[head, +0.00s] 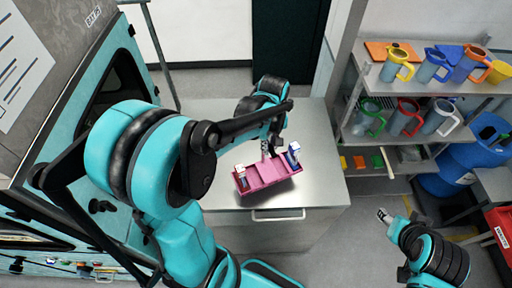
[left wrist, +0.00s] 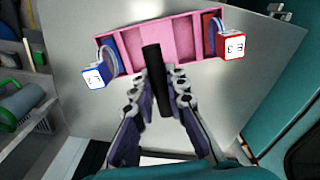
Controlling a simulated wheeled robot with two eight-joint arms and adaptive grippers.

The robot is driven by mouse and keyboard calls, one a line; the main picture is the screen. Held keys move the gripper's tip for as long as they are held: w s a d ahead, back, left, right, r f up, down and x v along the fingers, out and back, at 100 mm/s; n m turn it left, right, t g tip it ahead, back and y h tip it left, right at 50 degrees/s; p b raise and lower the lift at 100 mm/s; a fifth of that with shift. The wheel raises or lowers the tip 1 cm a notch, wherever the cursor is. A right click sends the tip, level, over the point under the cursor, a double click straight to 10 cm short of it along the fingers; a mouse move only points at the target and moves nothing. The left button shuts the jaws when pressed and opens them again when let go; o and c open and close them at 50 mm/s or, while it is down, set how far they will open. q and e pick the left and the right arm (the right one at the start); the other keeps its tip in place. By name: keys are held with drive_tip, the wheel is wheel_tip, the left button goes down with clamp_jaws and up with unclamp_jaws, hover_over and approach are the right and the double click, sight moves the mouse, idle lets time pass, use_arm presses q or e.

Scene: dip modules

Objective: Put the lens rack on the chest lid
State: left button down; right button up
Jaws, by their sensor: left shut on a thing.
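The lens rack (head: 267,174) is a pink tray with a small white-and-blue block at one end and a white-and-red block at the other. It also shows in the left wrist view (left wrist: 184,40). My left gripper (head: 268,152) is shut on the rack; in the left wrist view its fingers (left wrist: 163,88) close around a dark upright bar by the rack's middle. The rack is over the chest lid (head: 215,125), a bare grey metal top; I cannot tell whether it touches. My right gripper (head: 384,216) is at the lower right, away from the chest and too small to read.
A shelf unit (head: 400,82) with several coloured jugs stands to the right, beside a blue barrel (head: 455,170). A teal cabinet (head: 75,100) stands at the left. The lid around the rack is clear. A red bin (head: 501,228) is at the right edge.

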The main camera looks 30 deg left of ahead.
use_arm(q)
drive_tip(key=w+a+f, duration=0.1)
drive_tip(key=a+f, duration=0.5)
drive_tip(key=f, duration=0.1)
drive_tip(key=shift+w+f, duration=0.3)
drive_tip(key=shift+f, duration=0.05)
drive_tip(key=shift+s, duration=0.1)
drive_tip(key=c, duration=1.9)
unclamp_jaws()
drive_tip(key=shift+f, duration=0.15)
drive_tip(key=shift+c, duration=0.2)
drive_tip(key=o, duration=0.4)
